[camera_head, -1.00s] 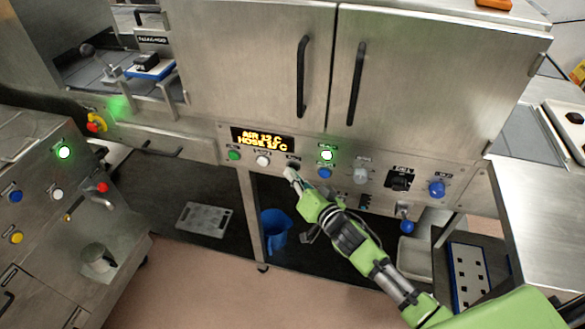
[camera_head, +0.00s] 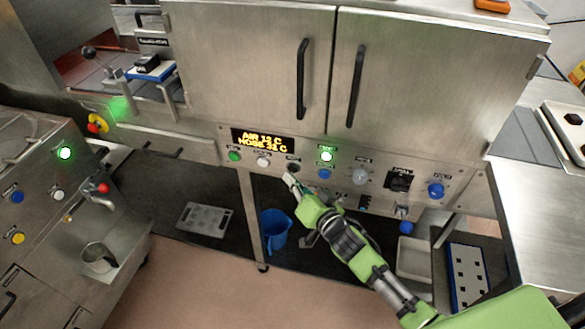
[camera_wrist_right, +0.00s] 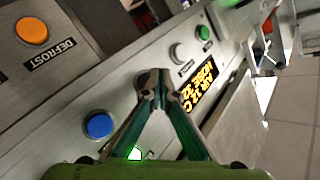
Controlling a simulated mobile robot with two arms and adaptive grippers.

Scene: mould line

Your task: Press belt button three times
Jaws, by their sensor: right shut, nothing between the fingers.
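My right gripper (camera_head: 290,181) is shut and empty, its tip just below a black button (camera_head: 293,167) on the steel control panel. In the right wrist view the shut fingertips (camera_wrist_right: 153,80) overlap the spot between the white and blue buttons; contact cannot be told. The same row has a green button (camera_head: 234,155), a white button (camera_head: 263,161) and a blue button (camera_head: 324,174). Their small labels are too blurred to read, so I cannot tell which is the belt button. My left gripper is not in view.
An amber display (camera_head: 262,141) sits above the buttons, with a lit white-green button (camera_head: 326,156) to its right. A grey knob (camera_head: 360,176), a black switch (camera_head: 399,180) and a blue knob (camera_head: 436,190) are further right. A blue jug (camera_head: 274,230) stands below the panel.

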